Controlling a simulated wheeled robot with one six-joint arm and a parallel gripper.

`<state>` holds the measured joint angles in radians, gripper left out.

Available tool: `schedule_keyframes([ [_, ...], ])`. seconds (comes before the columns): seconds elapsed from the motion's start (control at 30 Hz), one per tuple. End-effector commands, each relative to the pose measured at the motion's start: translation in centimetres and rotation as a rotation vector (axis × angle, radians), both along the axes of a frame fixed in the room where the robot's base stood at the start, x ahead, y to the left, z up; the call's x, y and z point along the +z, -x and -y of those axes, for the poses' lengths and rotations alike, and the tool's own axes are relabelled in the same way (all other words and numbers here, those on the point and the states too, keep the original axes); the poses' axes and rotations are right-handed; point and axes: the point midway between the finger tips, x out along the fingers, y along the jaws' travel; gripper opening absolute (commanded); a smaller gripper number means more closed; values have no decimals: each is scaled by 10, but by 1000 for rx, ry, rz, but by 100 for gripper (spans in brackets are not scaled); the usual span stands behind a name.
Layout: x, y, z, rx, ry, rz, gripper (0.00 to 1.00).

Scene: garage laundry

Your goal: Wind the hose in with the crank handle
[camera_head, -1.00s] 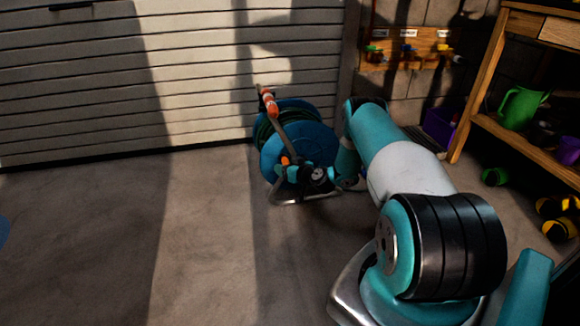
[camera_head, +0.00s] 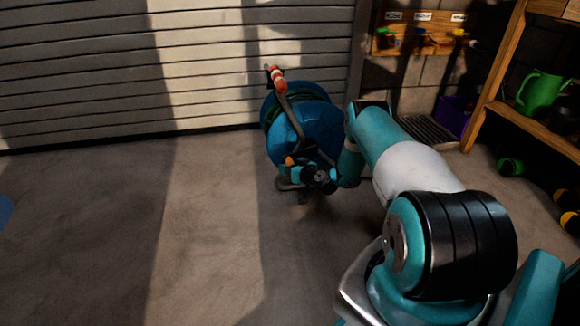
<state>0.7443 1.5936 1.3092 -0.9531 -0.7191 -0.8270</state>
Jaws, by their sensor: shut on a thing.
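The hose reel has a blue drum (camera_head: 309,128) and stands on the floor in front of the garage door. A little dark green hose (camera_head: 268,112) shows at the drum's left edge. A dark frame bar with an orange and white fitting (camera_head: 277,80) rises at its upper left. My gripper (camera_head: 290,168) is at the reel's lower front, shut on the small orange crank handle (camera_head: 289,161). The jaws and wrist hide most of the handle and the crank. My arm reaches in from the lower right and covers the reel's right side.
A slatted garage door (camera_head: 200,60) is close behind the reel. On the right are a wooden shelf (camera_head: 535,125) with a green watering can (camera_head: 541,92), a purple bin (camera_head: 453,115) and a tap board (camera_head: 425,42).

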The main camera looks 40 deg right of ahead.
Motion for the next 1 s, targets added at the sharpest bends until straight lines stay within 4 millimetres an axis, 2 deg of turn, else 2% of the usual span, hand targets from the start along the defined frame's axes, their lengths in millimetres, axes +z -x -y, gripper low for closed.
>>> schedule_keyframes([
  [0.13,5,-1,3,-6,6,6,43],
  [0.27,1,-1,4,-6,6,7,43],
  [0.6,-40,10,23,-9,8,8,42],
  [1.0,-40,10,25,-2,8,11,43],
])
